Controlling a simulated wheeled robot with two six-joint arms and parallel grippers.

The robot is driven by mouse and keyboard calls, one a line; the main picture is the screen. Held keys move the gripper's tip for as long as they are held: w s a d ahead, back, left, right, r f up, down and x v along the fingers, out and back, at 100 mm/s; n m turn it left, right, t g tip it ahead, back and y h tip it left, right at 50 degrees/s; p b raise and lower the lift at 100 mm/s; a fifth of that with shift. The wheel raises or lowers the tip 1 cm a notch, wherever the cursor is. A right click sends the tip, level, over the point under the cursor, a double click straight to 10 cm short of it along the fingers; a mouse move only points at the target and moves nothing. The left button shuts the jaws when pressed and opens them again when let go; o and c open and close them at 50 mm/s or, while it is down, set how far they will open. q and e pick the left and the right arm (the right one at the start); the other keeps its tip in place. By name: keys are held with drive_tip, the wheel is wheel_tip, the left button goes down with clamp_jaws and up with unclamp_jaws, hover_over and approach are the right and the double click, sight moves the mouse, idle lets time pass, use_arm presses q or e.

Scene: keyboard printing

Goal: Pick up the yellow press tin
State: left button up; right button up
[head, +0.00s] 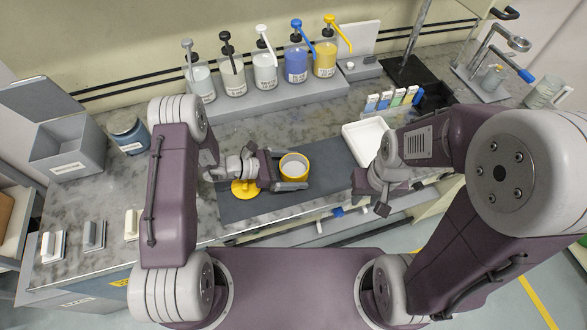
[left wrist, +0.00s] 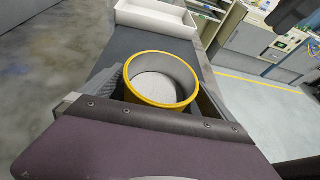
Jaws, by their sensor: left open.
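The yellow press tin (head: 294,165) stands open and upright on the dark mat (head: 240,210) in the head view, with a yellow rim and a pale inside. My left gripper (head: 290,171) is open, with its fingers on either side of the tin. In the left wrist view the tin (left wrist: 160,82) sits between the two fingers; I cannot tell whether they touch it. A yellow round lid (head: 244,188) lies on the mat, partly under my left wrist.
A white tray (head: 364,140) stands right of the tin; it also shows in the left wrist view (left wrist: 157,17). Several pump bottles stand on a grey riser (head: 270,97) at the back. A grey bin (head: 68,148) and a blue jar (head: 127,132) stand at left.

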sight(301, 172)
use_arm(q)
drive_tip(key=x, duration=0.2)
drive_tip(key=shift+w+d+f, duration=0.1)
drive_tip(key=shift+w+d, duration=0.1)
drive_tip(key=shift+d, duration=0.15)
drive_tip(key=shift+s+a, duration=0.1)
drive_tip(key=shift+a, duration=0.05)
drive_tip(key=c, duration=1.5)
drive_tip(key=shift+o, duration=0.2)
wheel_tip(301, 172, up, 4)
drive_tip(key=shift+r+b, duration=0.15)
drive_tip(key=shift+b, duration=0.25)
drive_tip(key=s+d+r+b, duration=0.1)
drive_tip(key=s+d+r, duration=0.5)
drive_tip(key=s, duration=0.4)
drive_tip(key=shift+r, duration=0.45)
